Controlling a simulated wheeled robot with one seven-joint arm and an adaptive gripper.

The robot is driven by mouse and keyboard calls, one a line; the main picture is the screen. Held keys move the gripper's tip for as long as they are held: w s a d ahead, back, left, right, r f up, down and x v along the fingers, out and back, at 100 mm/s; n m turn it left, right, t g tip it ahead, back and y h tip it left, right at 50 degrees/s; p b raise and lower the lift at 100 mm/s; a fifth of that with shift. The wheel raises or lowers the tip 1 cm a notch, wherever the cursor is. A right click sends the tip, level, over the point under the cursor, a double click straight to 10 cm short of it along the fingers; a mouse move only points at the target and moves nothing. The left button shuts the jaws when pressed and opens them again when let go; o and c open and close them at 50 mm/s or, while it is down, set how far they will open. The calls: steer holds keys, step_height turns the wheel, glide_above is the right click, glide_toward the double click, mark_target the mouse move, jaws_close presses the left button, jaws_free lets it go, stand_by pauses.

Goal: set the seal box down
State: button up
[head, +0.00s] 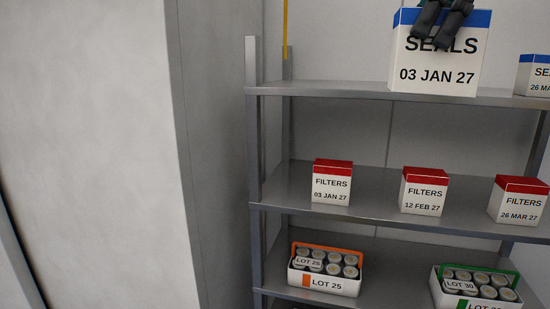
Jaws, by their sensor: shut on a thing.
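The seal box (438,60) is white with a blue top band and reads "SEALS 03 JAN 27". It is at the top right of the head view, upright, in front of or over the upper shelf (340,90). My gripper (441,22) is shut on it from above, its dark fingers over the top front of the box. The box's lower edge overlaps the shelf's front edge in the picture; I cannot tell whether it touches the shelf. The upper part of my gripper is cut off by the frame.
Another seal box (535,76), marked 26 MAR, stands right on the upper shelf. Filter boxes (331,184), (424,192), (518,201) stand on the middle shelf. Tubs of cylinders, an orange one (325,282) and a green one (475,300), sit below. The upper shelf's left part is clear.

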mark_target(392, 58)
steer(key=w+a+f, duration=0.1)
steer(key=w+f, duration=0.1)
steer(key=w+a+f, duration=0.2)
steer(key=shift+w+a+f, duration=0.1)
steer(key=shift+w, duration=0.1)
steer(key=w+a+f+m+b, duration=0.1)
steer(key=w+a+f, duration=0.35)
steer(key=f, duration=0.45)
steer(key=w+a+f+m+t, duration=0.1)
steer(key=w+a+f, duration=0.3)
steer(key=f, duration=0.6)
steer(key=w+a+f+m+b, duration=0.1)
steer(key=w+a+f+m, duration=0.15)
steer(key=a+f, duration=0.5)
step_height(392, 58, down, 26)
steer(key=w+m+t+h+b, duration=0.1)
steer(key=w+m+h, duration=0.1)
steer(key=m, duration=0.2)
steer(key=s+d+f+m, duration=0.2)
steer(key=d+f, duration=0.3)
steer(key=f, duration=0.4)
steer(key=s+d+f+m+h+b, duration=0.1)
steer(key=s+d+f, duration=0.3)
steer(key=f, duration=0.5)
steer(key=s+d+f+m+t+h+b, duration=0.1)
steer(key=s+d+f+m, duration=0.2)
steer(key=d+f, duration=0.3)
steer(key=shift+s+d+f, duration=0.15)
steer(key=shift+d+f, duration=0.15)
steer(key=shift+f, duration=1.55)
